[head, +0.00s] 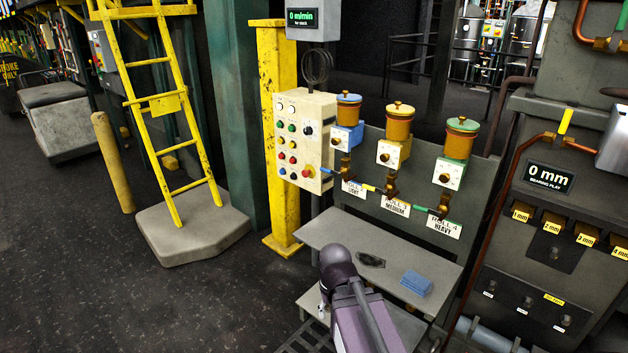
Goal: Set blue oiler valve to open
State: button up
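The blue oiler (348,137) is the leftmost of three oilers on the grey panel, with an amber jar and blue lid above its blue block. Below it is a brass valve (346,168). A short blue handle (326,170) sticks out to the left of this valve, roughly sideways, across the downward run of the brass fitting. The label plate (354,189) under it is partly readable and ends in "LIGHT". My arm rises from the bottom middle, in front of the bench and below the oilers. The fingers of my gripper cannot be made out.
A yellow oiler (394,152) and a green oiler (450,173) stand to the right, with their own valves. A button box (300,140) stands close on the left. The grey bench (320,238) below holds a blue cloth (416,283) and a dark item (371,260).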

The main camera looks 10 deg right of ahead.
aim_at(328, 171)
jog(key=u, duration=0.35)
jog(key=k, duration=0.95)
jog(key=u, duration=0.8)
jog(key=i, duration=2)
jog(key=z, duration=0.75)
jog(key=i, duration=0.85)
jog(key=z, duration=0.5)
